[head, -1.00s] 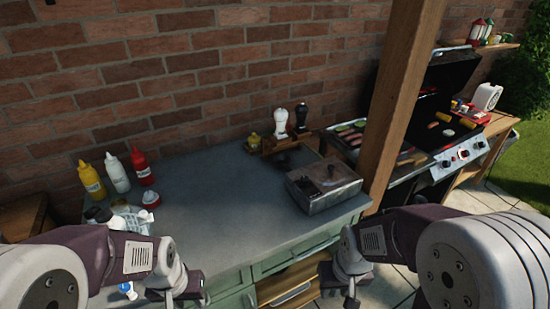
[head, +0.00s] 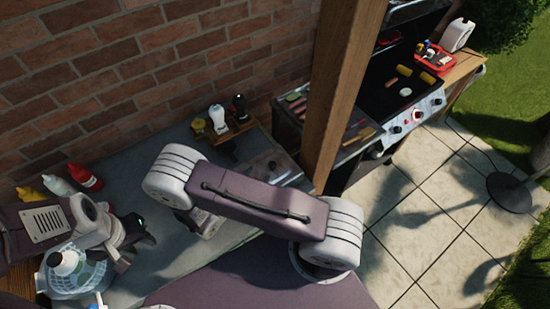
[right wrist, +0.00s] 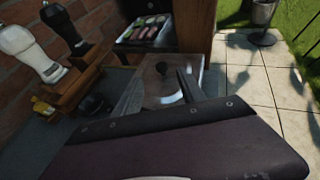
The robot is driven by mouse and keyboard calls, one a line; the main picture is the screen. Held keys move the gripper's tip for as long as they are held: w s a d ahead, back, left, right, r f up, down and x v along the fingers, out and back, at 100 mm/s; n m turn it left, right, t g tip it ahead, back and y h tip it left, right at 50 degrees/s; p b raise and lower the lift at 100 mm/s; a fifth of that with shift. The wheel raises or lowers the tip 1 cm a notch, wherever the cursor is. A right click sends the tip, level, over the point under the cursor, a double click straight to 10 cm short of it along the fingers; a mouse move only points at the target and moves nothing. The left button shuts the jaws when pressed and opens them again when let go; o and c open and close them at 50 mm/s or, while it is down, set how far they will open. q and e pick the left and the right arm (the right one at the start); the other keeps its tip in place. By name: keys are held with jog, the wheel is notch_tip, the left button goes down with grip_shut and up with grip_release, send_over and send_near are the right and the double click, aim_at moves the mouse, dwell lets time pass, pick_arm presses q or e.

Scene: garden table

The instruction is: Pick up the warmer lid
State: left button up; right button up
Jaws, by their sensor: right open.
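The warmer is a metal box with a flat metal lid (head: 275,167) and a dark knob, on the grey-green counter beside the wooden post. In the head view my right arm covers much of it. In the right wrist view the lid (right wrist: 158,88) with its dark knob lies just beyond my gripper's body. My right gripper (right wrist: 185,85) is open, with a dark finger showing over the lid's right part; I cannot tell whether it touches. My left gripper (head: 138,236) is over the counter's left part, away from the warmer; its jaws are unclear.
The wooden post (head: 341,95) stands close behind the warmer. A wooden rack (head: 232,130) with white and black mills is to its left. Sauce bottles (head: 60,186) stand at the counter's left. The grill (head: 390,110) with food is beyond the post.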

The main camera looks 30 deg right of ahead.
aim_at(271, 165)
jog(key=p+x, duration=0.1)
jog(key=x, duration=0.2)
jog(key=shift+d+f, duration=0.15)
jog(key=shift+d, duration=0.1)
jog(key=shift+w+d+f, duration=0.1)
jog(key=p+x, duration=0.3)
jog(key=x, duration=0.1)
jog(key=shift+d+f, duration=0.1)
jog(key=shift+d, duration=0.15)
jog(key=shift+w+d+f, duration=0.15)
jog(key=shift+d+f, duration=0.05)
jog(key=shift+f, duration=0.05)
jog(key=shift+a+r, duration=0.1)
grip_shut()
